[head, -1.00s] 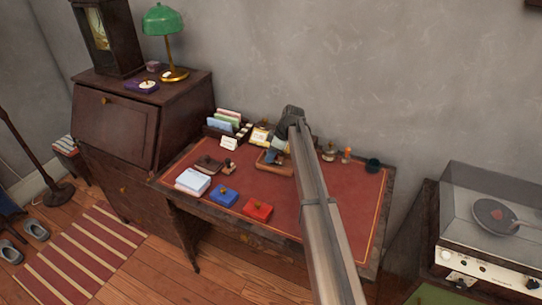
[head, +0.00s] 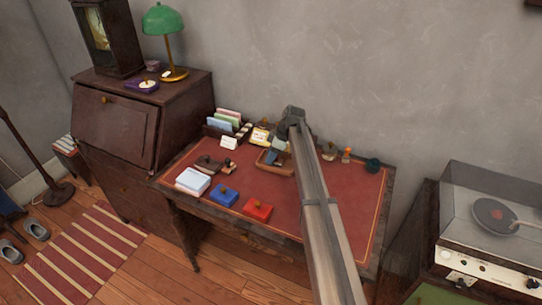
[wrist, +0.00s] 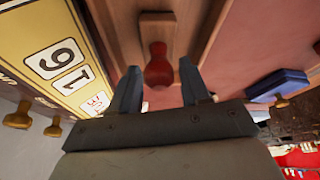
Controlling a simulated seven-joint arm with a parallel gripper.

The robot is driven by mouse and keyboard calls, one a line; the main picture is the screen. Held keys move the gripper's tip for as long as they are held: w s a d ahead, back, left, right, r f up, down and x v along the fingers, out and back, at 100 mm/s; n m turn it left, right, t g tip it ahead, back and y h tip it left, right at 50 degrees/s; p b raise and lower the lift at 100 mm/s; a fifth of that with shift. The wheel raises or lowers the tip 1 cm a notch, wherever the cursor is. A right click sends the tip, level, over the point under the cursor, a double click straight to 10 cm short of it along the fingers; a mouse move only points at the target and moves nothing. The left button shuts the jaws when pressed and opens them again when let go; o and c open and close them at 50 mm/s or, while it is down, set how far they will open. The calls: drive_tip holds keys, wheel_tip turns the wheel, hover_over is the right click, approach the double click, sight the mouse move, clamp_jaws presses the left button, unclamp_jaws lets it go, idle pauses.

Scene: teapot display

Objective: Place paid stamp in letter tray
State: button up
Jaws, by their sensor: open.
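The letter tray (head: 273,172) is a shallow brown wooden tray on the red desk top. A stamp with a red handle (wrist: 158,66) appears within the tray walls, between my fingers in the picture. Its lettering is hidden, so I cannot tell whether it is the paid stamp. My gripper (wrist: 160,72) is open, with a gap between each finger and the red handle. In the head view my gripper (head: 279,143) is over the tray's back part, and my arm covers its right side.
A yellow calendar (wrist: 55,50) stands close beside the fingers. A blue pad (head: 224,196), a red pad (head: 257,209) and a white paper stack (head: 192,181) lie in front. More stamps (head: 329,153) stand at the back right. The desk's right front is clear.

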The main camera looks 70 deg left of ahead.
sight(282, 161)
drive_tip(key=v, duration=1.1)
drive_tip(key=shift+r, duration=0.2)
drive_tip(key=shift+d, duration=0.1)
